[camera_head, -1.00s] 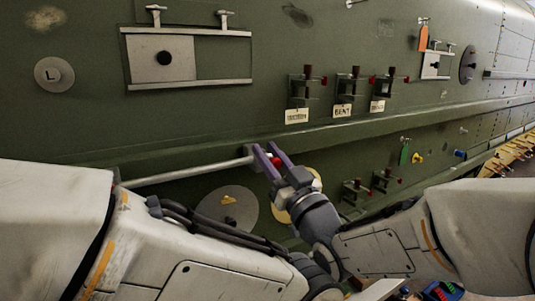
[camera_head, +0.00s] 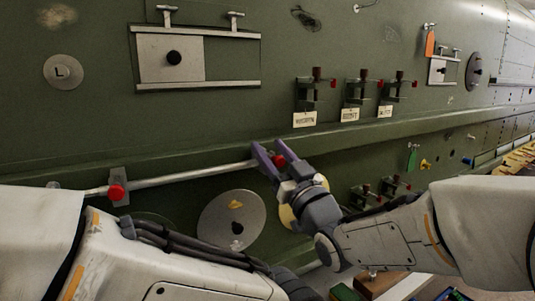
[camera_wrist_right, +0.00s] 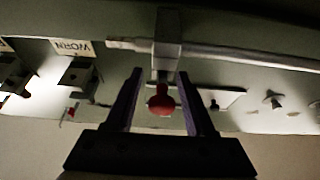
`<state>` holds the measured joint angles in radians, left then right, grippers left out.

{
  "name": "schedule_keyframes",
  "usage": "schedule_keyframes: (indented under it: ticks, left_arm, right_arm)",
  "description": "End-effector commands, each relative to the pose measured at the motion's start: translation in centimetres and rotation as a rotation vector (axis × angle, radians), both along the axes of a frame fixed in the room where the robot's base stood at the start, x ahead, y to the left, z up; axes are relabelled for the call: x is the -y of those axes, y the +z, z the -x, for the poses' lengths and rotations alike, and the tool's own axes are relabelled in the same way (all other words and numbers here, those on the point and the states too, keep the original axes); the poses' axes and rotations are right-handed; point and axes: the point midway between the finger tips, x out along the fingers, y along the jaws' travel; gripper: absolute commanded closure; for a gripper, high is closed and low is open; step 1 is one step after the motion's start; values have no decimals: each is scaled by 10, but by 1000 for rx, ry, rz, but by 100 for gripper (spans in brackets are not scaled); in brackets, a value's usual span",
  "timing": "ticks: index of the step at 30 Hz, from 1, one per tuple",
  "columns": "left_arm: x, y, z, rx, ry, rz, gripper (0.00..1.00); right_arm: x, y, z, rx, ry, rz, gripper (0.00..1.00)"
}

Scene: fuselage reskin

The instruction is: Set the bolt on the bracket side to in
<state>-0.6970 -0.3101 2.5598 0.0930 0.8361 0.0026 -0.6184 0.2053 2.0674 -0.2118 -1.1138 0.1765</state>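A long pale bolt rod (camera_head: 190,175) runs level along the green wall below the ledge. At its right end is a red knob (camera_head: 278,160), which also shows in the right wrist view (camera_wrist_right: 160,100) below a grey bracket (camera_wrist_right: 167,45). My right gripper (camera_head: 268,152) has its two purple fingers on either side of this knob. The wrist view (camera_wrist_right: 160,95) shows gaps between knob and fingers, so it is open. A second red knob (camera_head: 117,192) sits on a bracket (camera_head: 120,176) toward the rod's left end.
Several tagged clamps (camera_head: 315,95) stick out of the wall above the ledge (camera_head: 400,130). A round grey plate (camera_head: 232,222) lies below the rod. A sliding panel (camera_head: 170,58) is at upper left. My left arm fills the lower left.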

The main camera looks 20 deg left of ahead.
Motion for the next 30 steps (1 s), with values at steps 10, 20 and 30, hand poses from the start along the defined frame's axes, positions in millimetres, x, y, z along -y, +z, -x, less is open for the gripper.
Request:
schedule_keyframes:
  ticks: [10, 20, 30]
  left_arm:
    - [0, -2, 0, 0, 0, 0, 43]
    - [0, -38, 0, 0, -2, 0, 43]
    - [0, -57, 0, 0, -3, 0, 43]
  right_arm:
    - [2, -3, 2, 0, 1, 3, 43]
    - [38, -28, 36, 2, 0, 2, 43]
    - [70, -41, 64, 1, 1, 1, 43]
